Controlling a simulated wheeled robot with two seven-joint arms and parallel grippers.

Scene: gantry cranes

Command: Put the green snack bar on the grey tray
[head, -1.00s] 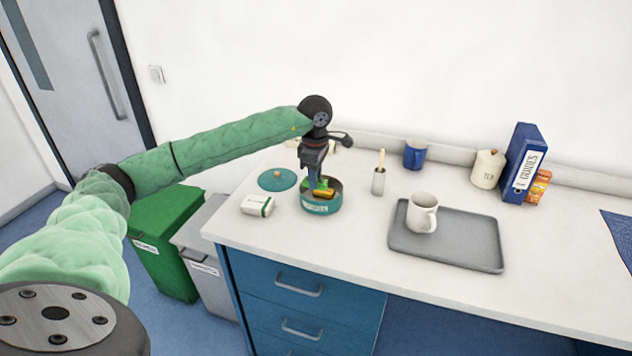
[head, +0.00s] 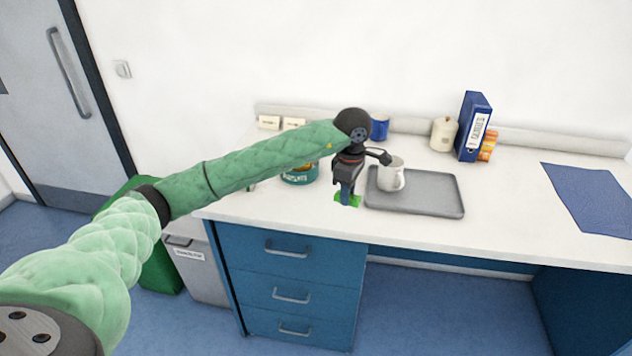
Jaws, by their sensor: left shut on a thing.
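My left gripper (head: 347,196) is shut on the green snack bar (head: 354,201) and holds it just left of the grey tray. I cannot tell how high above the worktop it is. Parts of the bar are hidden by the fingers. The grey tray (head: 430,203) lies on the white worktop, with a white mug (head: 391,175) standing on its back left part. My right gripper is out of view.
The teal tin (head: 300,176) is partly behind my left arm. A blue mug (head: 379,127), a cream canister (head: 443,134), a blue binder (head: 472,127) and an orange packet (head: 488,146) stand along the back. A blue mat (head: 590,198) lies at right. The tray's right part is clear.

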